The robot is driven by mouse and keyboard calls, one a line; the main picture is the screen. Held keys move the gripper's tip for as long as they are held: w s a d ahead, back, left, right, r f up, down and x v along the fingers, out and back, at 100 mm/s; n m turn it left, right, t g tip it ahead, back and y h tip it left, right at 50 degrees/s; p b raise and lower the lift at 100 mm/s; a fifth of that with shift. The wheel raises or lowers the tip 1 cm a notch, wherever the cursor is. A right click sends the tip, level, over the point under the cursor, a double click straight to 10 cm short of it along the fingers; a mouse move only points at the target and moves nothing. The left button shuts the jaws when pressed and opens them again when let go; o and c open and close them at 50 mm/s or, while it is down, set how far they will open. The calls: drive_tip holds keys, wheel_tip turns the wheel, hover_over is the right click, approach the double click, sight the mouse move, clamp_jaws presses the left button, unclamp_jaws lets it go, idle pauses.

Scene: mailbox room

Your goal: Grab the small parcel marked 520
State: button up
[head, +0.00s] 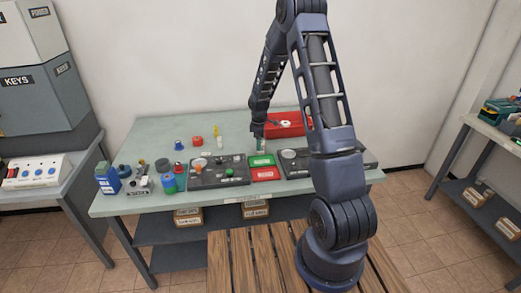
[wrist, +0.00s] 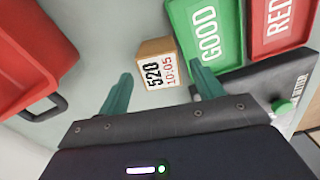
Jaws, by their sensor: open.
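The small parcel (wrist: 148,48) is a tan box with a white label reading 520 and 10:05. It sits on the grey-green table top (wrist: 105,30) in the wrist view. My gripper (wrist: 160,71) is open, with one teal finger on each side of the parcel's near part in the picture. I see no clear contact, and the height of the fingertips above the table is hard to tell. In the head view my gripper (head: 261,146) points down over the back middle of the table; I cannot make out the parcel there.
A green GOOD tray (wrist: 183,22) and a red tray (wrist: 284,42) lie close right of the parcel. A red case (wrist: 30,50) with a dark handle is at left. Dark panels (head: 220,178) and several small items stand on the table.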

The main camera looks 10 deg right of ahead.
drive_tip(key=shift+s+f, duration=0.1)
drive_tip(key=shift+f, duration=1.4)
drive_tip(key=c, duration=1.1)
drive_tip(key=shift+r, duration=0.15)
